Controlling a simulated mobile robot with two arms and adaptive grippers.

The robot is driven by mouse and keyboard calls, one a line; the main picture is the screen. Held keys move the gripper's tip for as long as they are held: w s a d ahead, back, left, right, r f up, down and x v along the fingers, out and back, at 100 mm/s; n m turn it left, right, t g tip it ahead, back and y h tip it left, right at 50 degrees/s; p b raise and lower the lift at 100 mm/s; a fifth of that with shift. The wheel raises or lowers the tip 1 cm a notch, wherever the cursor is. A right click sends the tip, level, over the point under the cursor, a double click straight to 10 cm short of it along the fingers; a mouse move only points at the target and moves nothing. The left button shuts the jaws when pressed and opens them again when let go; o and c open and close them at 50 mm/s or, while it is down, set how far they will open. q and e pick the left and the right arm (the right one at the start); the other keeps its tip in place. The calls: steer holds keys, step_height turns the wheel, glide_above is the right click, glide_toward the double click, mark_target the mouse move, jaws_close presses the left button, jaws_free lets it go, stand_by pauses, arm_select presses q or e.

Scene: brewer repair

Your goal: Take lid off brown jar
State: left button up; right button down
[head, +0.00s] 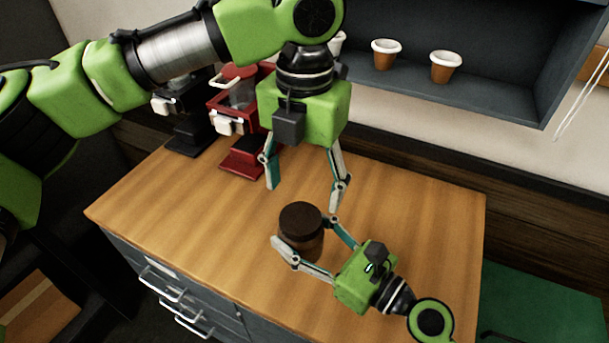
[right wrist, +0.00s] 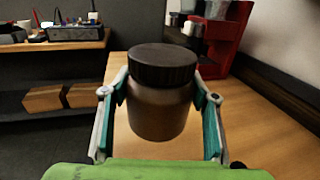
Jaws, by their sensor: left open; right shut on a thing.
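The brown jar (head: 308,245) stands upright on the wooden counter, with its dark lid (head: 300,218) on top. In the right wrist view, the jar (right wrist: 158,115) sits between the two fingers, and its ribbed lid (right wrist: 162,65) is above them. My right gripper (head: 305,240) is shut on the jar's body from the right front. My left gripper (head: 303,182) points down above and just behind the jar. It is open and empty, with its fingers spread apart and clear of the lid.
A red brewer (head: 240,125) and a black machine (head: 185,125) stand at the counter's back left. White-and-orange cups (head: 386,54) sit on a wall shelf (head: 490,100). The wooden counter (head: 430,220) is clear to the right and at the left front. Drawers with handles are below.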

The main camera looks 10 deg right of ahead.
mark_target(304, 217)
arm_select(q)
step_height(304, 217, down, 7)
steer(key=shift+f, duration=0.1)
stand_by(0.3)
